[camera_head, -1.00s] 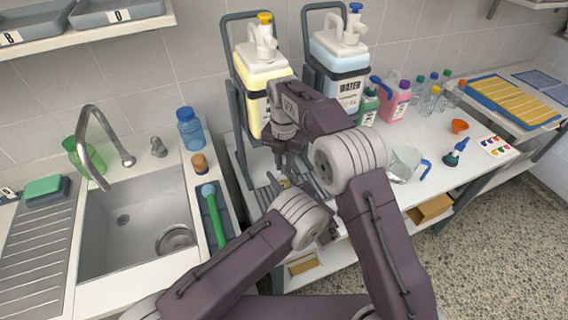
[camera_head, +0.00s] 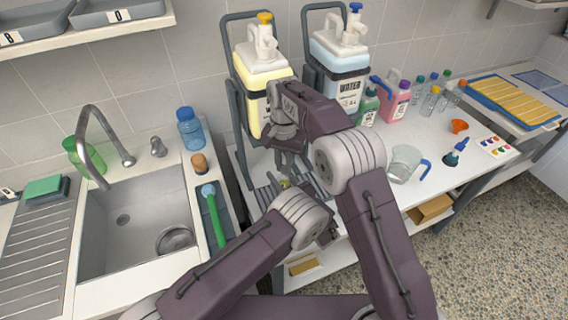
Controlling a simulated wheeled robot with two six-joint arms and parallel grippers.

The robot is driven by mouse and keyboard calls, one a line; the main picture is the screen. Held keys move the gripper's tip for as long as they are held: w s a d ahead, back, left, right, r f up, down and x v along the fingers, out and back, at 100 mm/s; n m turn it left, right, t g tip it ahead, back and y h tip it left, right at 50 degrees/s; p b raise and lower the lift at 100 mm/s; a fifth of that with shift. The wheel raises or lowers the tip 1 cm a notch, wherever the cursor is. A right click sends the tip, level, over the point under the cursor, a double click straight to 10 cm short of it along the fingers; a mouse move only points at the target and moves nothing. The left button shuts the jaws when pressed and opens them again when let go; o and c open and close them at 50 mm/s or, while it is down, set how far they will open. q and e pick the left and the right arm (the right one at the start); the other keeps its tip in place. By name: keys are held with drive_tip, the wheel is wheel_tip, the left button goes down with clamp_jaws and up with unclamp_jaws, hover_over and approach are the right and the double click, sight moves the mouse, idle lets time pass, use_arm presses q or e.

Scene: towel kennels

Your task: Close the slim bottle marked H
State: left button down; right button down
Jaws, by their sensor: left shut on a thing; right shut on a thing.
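My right gripper (camera_head: 284,168) points down in front of the yellow jug, with its fingers shut. A small yellow thing (camera_head: 285,183), perhaps a cap, shows just at its tips. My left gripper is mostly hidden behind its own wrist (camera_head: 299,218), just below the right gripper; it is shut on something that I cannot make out. I cannot read a mark H anywhere, and the slim bottle is not clearly visible near the grippers. Several slim bottles (camera_head: 430,102) with coloured caps stand at the back right of the table, their marks too small to read.
The sink (camera_head: 130,215) is left.

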drive_tip(key=m, duration=0.6)
drive_tip(key=shift+m, duration=0.3)
drive_tip(key=m, duration=0.6)
drive_tip(key=shift+m, duration=0.4)
drive_tip(key=c, duration=1.4)
unclamp_jaws()
drive_tip(key=shift+o, duration=0.2)
drive_tip(key=shift+r, duration=2.25)
drive_tip(key=shift+c, duration=0.4)
